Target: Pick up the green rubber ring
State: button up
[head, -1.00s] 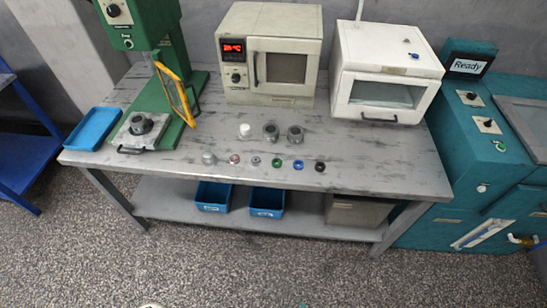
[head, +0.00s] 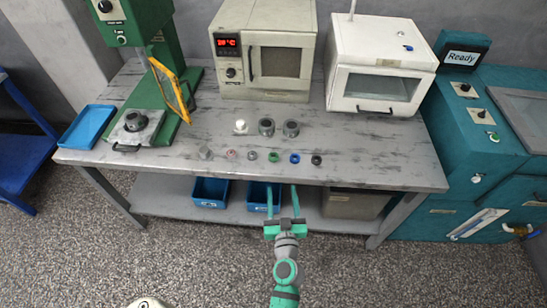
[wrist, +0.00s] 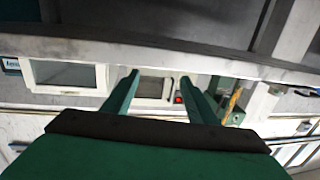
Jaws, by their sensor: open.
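The green rubber ring (head: 273,157) lies on the grey table near its front edge, in a row of small parts. A grey ring is on its left and a blue ring on its right. My gripper (head: 283,187) is open and empty, in front of the table edge and just short of the ring. Its two green fingers (wrist: 160,85) show in the wrist view, spread apart with nothing between them. The ring cannot be made out in the wrist view.
The row also holds a blue ring (head: 295,158), a black ring (head: 316,160) and grey parts. Behind stand a white cylinder (head: 240,127) and two grey cylinders. A green press (head: 150,60), an oven (head: 263,50) and a white box (head: 380,65) stand farther back.

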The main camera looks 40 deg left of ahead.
send_near(274, 160)
jog(key=shift+w+a+f+n+y, duration=0.1)
jog(key=shift+w+a+n+y, duration=0.1)
jog(key=shift+w+a, duration=0.35)
jog(key=shift+w+a+f+n+y, duration=0.1)
jog(key=shift+w+a+f+y, duration=0.1)
jog(key=shift+w+a, duration=0.3)
jog(key=shift+x, duration=3.15)
jog(key=shift+w+d, duration=0.2)
jog(key=shift+d, duration=0.05)
jog(key=c, duration=1.2)
